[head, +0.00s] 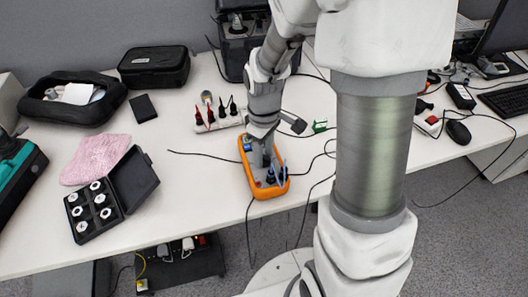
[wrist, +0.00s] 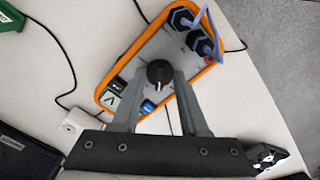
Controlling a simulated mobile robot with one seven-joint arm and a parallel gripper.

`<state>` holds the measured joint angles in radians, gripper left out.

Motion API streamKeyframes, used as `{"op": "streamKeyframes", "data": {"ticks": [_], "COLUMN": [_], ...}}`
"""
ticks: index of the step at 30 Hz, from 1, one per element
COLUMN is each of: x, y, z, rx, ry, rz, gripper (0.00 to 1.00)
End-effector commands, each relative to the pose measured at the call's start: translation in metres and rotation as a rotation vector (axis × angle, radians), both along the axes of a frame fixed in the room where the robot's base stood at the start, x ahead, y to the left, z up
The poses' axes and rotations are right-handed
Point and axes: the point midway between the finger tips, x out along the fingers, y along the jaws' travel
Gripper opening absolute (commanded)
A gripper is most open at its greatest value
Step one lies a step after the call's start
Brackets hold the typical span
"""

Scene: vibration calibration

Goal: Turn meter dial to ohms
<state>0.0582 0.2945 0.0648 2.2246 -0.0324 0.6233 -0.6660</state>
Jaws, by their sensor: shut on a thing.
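The meter (head: 283,184) is an orange-edged box with a grey face, lying on the white table in the middle of the head view. In the wrist view the meter (wrist: 103,94) shows its round black dial (wrist: 160,73) with a light pointer mark. My gripper (wrist: 161,78) is over the meter, its two fingers on either side of the dial and shut on it. In the head view my gripper (head: 264,160) points down onto the meter and hides the dial. Dark plugs (wrist: 192,29) with a bluish lead sit at one end of the meter. The dial's markings are too small to read.
A white strip with red and black plugs (head: 217,117) stands behind the meter. An open black case of white pieces (head: 138,178) and a pink cloth (head: 95,159) lie to the left. Thin black cables run around the meter. A green piece (head: 320,127) lies to the right.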

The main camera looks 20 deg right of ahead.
Motion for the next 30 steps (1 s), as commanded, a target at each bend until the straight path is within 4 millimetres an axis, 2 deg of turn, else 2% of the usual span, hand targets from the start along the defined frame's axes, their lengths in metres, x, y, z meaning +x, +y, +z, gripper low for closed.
{"op": "streamKeyframes", "data": {"ticks": [10, 30], "x": [0.0, 0.0002], "y": [0.0003, 0.0004], "z": [0.0009, 0.0011], "rx": [0.0, 0.001], "ry": [0.0, -0.001], "rz": [-0.103, -0.587], "gripper": [0.0, 0.0]}}
